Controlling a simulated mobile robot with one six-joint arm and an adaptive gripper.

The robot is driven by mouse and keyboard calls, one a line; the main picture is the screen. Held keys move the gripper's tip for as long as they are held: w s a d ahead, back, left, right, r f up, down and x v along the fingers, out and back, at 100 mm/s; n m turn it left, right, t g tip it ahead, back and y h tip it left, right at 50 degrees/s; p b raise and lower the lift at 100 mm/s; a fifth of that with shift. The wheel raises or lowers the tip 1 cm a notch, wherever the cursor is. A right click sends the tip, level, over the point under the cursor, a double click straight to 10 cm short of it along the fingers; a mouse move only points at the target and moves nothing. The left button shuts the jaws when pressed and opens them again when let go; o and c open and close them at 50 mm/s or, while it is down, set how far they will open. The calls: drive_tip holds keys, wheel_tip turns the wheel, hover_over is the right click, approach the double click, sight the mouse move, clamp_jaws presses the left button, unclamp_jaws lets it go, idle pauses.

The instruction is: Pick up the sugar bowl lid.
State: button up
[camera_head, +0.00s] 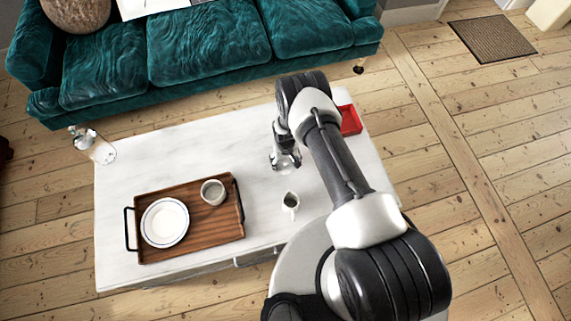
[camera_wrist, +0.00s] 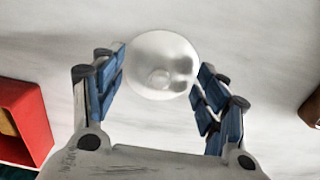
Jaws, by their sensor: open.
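The sugar bowl lid (camera_wrist: 160,82) appears in the wrist view as a round, pale, shiny disc with a small knob near its middle. It lies between the fingertips of my gripper (camera_wrist: 163,62), whose blue-padded fingers are spread on either side. No firm grip shows; I cannot tell whether a finger touches its edge. In the head view my gripper (camera_head: 286,160) is low over the white table (camera_head: 130,185), right of the tray, and the lid is mostly hidden by it. A small open round bowl or cup (camera_head: 212,192) sits on the wooden tray (camera_head: 190,248).
A white plate (camera_head: 165,222) lies on the tray. A small pitcher (camera_head: 290,202) stands near the table's front edge. A glass bottle (camera_head: 93,145) is at the far left. A teal sofa (camera_head: 205,45) stands behind.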

drive_tip(key=c, duration=0.9)
drive_tip(key=shift+s, duration=0.15)
drive_tip(key=shift+c, duration=1.1)
